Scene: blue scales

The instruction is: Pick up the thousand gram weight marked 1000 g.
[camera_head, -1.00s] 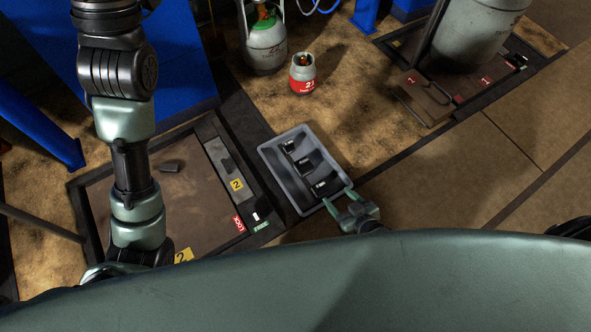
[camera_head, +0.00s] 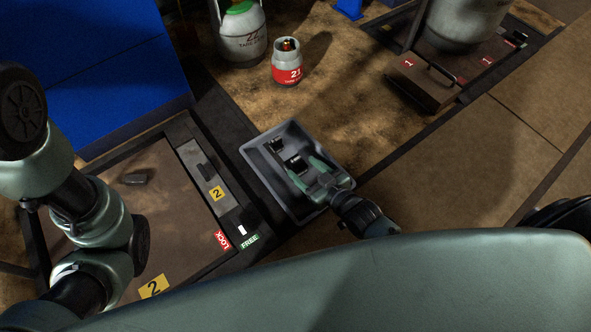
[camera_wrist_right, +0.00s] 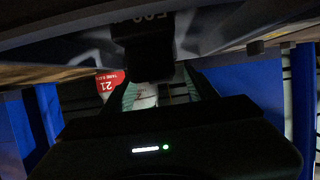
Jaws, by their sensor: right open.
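The black weights stand in a grey tray (camera_head: 255,160) in the head view. A far weight (camera_head: 276,145) and a middle weight (camera_head: 296,165) show there; their labels are too small to read. My right gripper (camera_head: 304,171) is open over the tray and hides its near part. In the right wrist view a black weight (camera_wrist_right: 148,50), with lettering that seems to read 500, is close in front of the open fingers (camera_wrist_right: 160,92). I cannot tell whether they touch it. No 1000 g mark is readable. My left arm is at the left, its gripper out of view.
A red and grey bottle (camera_head: 287,65) marked 21 and a larger cylinder (camera_head: 241,35) stand behind. Another scale with a big cylinder (camera_head: 462,22) is at the upper right.

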